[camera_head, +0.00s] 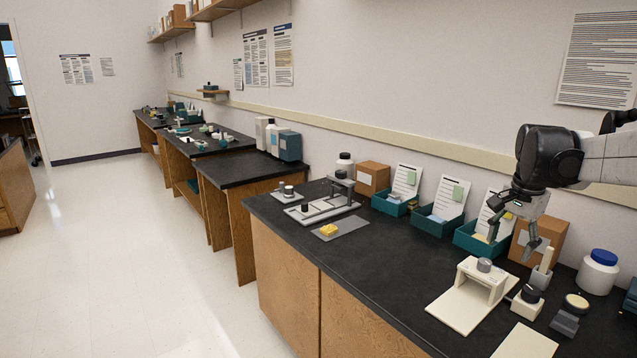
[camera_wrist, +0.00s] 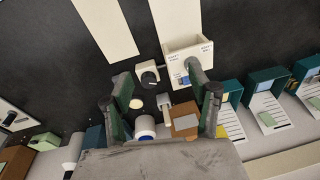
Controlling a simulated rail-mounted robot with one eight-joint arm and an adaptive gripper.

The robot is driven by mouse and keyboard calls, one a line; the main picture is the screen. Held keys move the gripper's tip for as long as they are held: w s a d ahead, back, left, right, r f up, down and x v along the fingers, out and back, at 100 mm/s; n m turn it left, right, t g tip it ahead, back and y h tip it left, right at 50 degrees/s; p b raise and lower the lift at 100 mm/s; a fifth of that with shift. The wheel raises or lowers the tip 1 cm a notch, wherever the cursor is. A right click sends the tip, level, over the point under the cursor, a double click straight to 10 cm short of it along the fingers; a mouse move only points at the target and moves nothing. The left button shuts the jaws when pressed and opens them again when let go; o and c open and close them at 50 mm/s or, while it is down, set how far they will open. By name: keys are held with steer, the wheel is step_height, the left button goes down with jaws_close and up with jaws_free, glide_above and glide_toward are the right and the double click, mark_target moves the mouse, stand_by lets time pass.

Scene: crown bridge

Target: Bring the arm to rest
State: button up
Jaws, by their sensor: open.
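My gripper (camera_head: 512,243) is open and empty above the back of the black bench at right, in front of a cardboard box (camera_head: 548,238). In the wrist view my gripper (camera_wrist: 158,72) shows its two fingers spread apart with nothing between them held. The stand also shows in the wrist view (camera_wrist: 183,53), partly hidden by the right finger.
Near the gripper stand a grey holder with a cream stick (camera_head: 542,276), a black-knobbed cream block (camera_head: 527,301) and a blue-lidded white jar (camera_head: 598,272). Teal bins (camera_head: 436,225) with cards line the wall. The bench middle (camera_head: 385,265) is clear.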

steer(key=s+a+r+n+t, duration=0.1)
steer(key=s+a+n, duration=0.2)
steer(key=s+a, duration=0.4)
steer(key=s+a+n+t, duration=0.25)
steer(key=s+a, duration=0.25)
steer(key=a, duration=0.4)
steer(key=s+a+f+n+t, duration=0.2)
steer(key=s+a+f+n, duration=0.4)
steer(key=s+a, duration=0.3)
steer(key=s, duration=0.3)
steer(key=shift+a+f+n+y, duration=0.35)
steer(key=shift+f+y, duration=0.05)
steer(key=shift+s, duration=0.1)
stand_by(0.7)
